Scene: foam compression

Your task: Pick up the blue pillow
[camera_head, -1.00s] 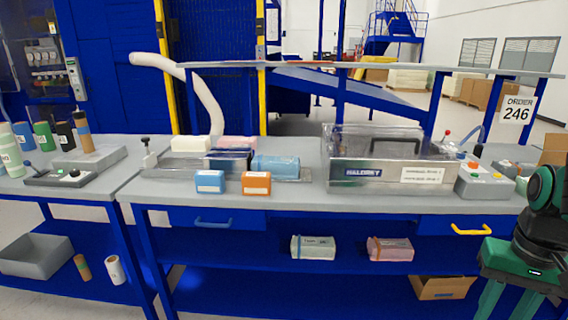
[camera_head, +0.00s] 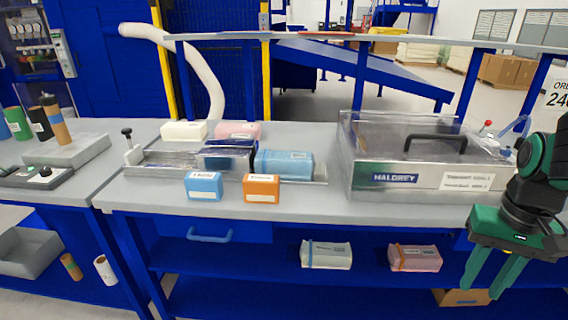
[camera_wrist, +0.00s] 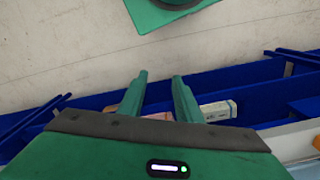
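A light blue pillow-like bundle (camera_head: 284,164) lies on the clear and metal tray (camera_head: 150,172) on the grey worktable, beside a dark blue block (camera_head: 226,158). My gripper (camera_head: 484,285) hangs at the right, in front of the table and below its top, well away from the blue pillow. Its two green fingers are apart with nothing between them. In the wrist view my gripper (camera_wrist: 159,78) is also open and empty. The blue pillow is not clearly visible in the wrist view.
A small blue box (camera_head: 204,186) and an orange box (camera_head: 261,188) stand at the table's front edge. A metal machine with a clear cover (camera_head: 395,182) stands to the right. Wrapped bundles (camera_head: 326,255) lie on the lower shelf. Pink and white blocks sit behind the tray.

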